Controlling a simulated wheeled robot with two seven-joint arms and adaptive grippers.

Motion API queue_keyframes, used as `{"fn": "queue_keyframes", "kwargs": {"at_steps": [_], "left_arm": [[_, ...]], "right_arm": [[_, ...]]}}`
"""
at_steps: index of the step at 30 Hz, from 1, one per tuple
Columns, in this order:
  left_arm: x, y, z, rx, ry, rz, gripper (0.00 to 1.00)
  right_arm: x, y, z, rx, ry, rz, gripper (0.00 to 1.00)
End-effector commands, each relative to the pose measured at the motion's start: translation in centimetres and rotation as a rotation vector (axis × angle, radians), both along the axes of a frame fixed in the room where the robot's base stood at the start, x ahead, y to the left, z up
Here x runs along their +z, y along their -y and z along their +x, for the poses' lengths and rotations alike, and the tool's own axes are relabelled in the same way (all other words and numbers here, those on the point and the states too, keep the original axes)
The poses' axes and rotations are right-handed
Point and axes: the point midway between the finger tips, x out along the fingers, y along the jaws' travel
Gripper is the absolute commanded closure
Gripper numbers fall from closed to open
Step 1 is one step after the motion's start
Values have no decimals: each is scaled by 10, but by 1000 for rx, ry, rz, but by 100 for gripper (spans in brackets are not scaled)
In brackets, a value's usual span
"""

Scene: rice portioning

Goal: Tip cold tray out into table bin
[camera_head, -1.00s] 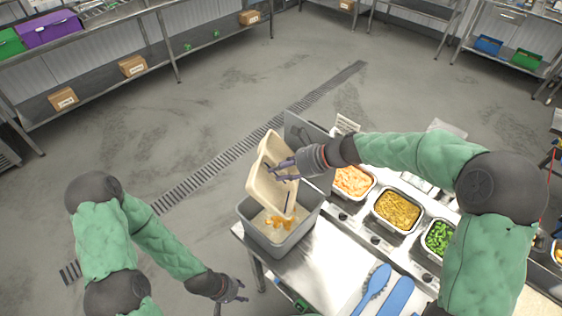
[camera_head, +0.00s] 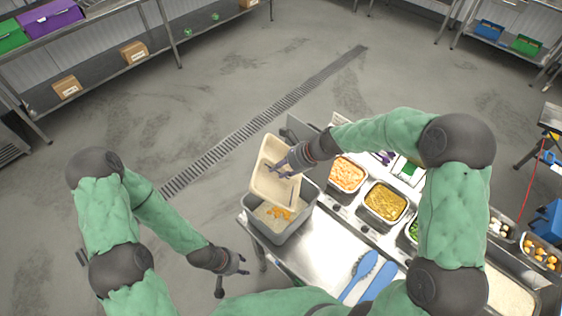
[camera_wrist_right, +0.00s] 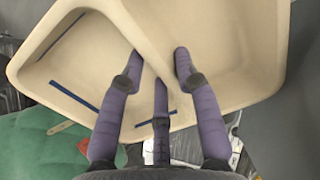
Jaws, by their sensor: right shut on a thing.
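The cold tray (camera_head: 267,186) is beige with a divider, and it is steeply tilted over the grey table bin (camera_head: 283,234). My right gripper (camera_head: 283,171) is shut on the tray. In the right wrist view my purple fingers (camera_wrist_right: 160,75) grip the divider of the tray (camera_wrist_right: 220,45), and both visible compartments look nearly empty, with dark blue strips on their walls. Orange pieces (camera_head: 273,212) lie on pale, rice-like food in the bin. My left gripper (camera_head: 240,264) is empty beside the table, left of and below the bin; its fingers look spread.
The bin stands on the steel table (camera_head: 318,246). Blue utensils (camera_head: 360,272) lie near its front. Food pans with orange pieces (camera_head: 346,174) and yellow food (camera_head: 386,202) stand to the right. The floor left of the bin is open.

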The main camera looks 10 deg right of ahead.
Motion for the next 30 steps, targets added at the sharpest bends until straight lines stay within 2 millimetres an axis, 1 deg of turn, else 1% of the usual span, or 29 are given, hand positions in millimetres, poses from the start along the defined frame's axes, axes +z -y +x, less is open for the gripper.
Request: {"fn": "queue_keyframes", "kwargs": {"at_steps": [1, 17, 27, 28, 30], "left_arm": [[12, 0, 0, 0, 0, 0, 60], [79, 0, 0, 0, 0, 0, 60], [122, 0, 0, 0, 0, 0, 60], [125, 0, 0, 0, 0, 0, 60], [118, 0, 0, 0, 1, 0, 60]], "right_arm": [[5, 0, 0, 0, -6, -10, 100], [9, 0, 0, 1, -40, -113, 100], [13, -1, 0, 4, -73, -212, 100], [14, -1, 0, 4, -75, -220, 100], [10, -1, 0, 7, -82, -235, 100]]}}
